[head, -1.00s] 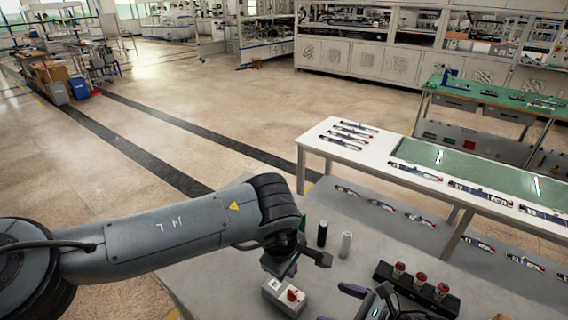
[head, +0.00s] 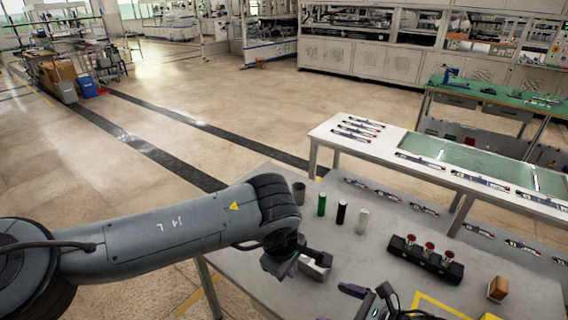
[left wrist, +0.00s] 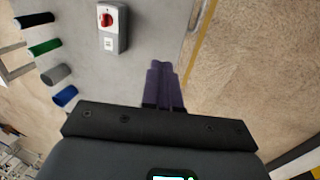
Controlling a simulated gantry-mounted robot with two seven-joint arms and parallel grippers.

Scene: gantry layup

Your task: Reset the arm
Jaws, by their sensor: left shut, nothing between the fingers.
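My left gripper (head: 292,262) hangs over the near left part of the grey table (head: 235,255) in the head view. Its two dark purple fingers (left wrist: 163,85) lie together in the left wrist view, with nothing between them. A grey switch box with a red knob (left wrist: 110,28) lies on the table ahead of the fingers, apart from them. In the head view this box (head: 318,266) is partly hidden by the gripper. My right gripper (head: 366,292) shows only in part at the bottom edge, and its opening is unclear.
A green cylinder (head: 321,204), a black one (head: 341,212), a white one (head: 362,221) and a grey one (head: 299,193) stand on the table. A black block with red-topped parts (head: 426,259) and a brown block (head: 497,289) are to the right. A white table (head: 325,135) stands behind.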

